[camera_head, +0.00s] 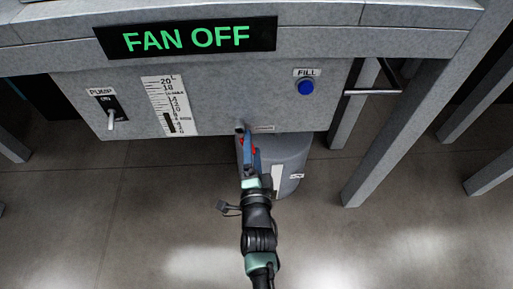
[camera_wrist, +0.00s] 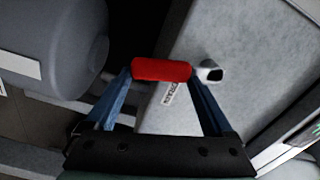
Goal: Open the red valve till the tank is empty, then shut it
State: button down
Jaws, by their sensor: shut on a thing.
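The red valve handle (camera_wrist: 162,70) lies between the two blue fingers of my gripper (camera_wrist: 160,82) in the wrist view. The gripper is shut on it. A label that seems to read DRAIN (camera_wrist: 170,93) is beside it on the grey panel, and a short square stub (camera_wrist: 210,72) sticks out to its right. In the head view my gripper (camera_head: 247,150) is at the panel's lower edge, and it mostly hides the valve. The level gauge (camera_head: 166,105) has a dark bar only in its low part; the exact reading is too small to tell.
A grey rounded vessel (camera_head: 288,155) stands below the panel, close to my gripper. The panel carries a PUMP switch (camera_head: 110,118), a blue FILL button (camera_head: 306,87) and a FAN OFF display (camera_head: 186,38). Grey stand legs (camera_head: 375,165) are at right. The front floor is clear.

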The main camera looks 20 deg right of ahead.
jog(key=shift+w+a+f+m, duration=0.1)
jog(key=shift+a+f+m, duration=0.3)
jog(key=shift+m, duration=0.5)
jog(key=shift+a, duration=0.1)
grip_release()
jog(key=shift+r, duration=0.15)
jog(key=p+v, duration=0.4)
jog(key=v, duration=0.9)
